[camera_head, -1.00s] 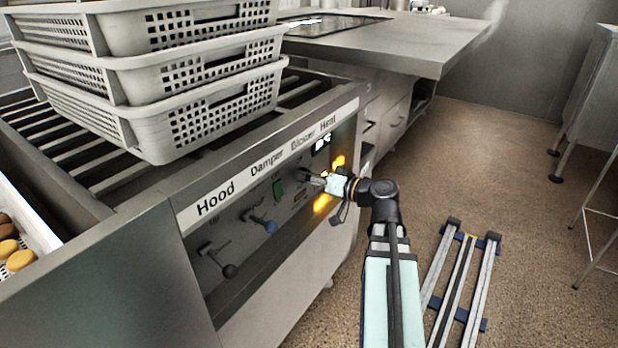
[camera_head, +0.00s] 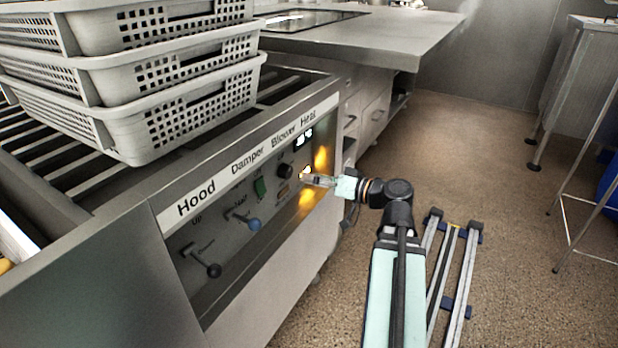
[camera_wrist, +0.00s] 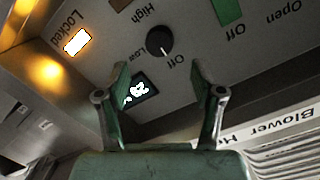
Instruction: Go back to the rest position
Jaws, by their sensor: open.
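My gripper (camera_head: 314,181) is in front of the right part of the oven's control panel (camera_head: 228,222), empty. In the wrist view its two green fingers (camera_wrist: 160,78) stand apart with a gap between them. A round black knob (camera_wrist: 161,42) with a white pointer sits on the panel just beyond the fingertips, not gripped. Its labels read High, Low and Off, and the pointer is toward Off. The knob (camera_head: 285,171) also shows in the head view, left of the fingertips.
A lit Locked lamp (camera_wrist: 77,42) and a display (camera_wrist: 133,95) are near the knob. The panel also carries a green switch (camera_head: 260,188), a blue-knobbed lever (camera_head: 254,223) and a black lever (camera_head: 213,270). Stacked perforated baskets (camera_head: 185,110) stand on top. The floor at right is mostly open.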

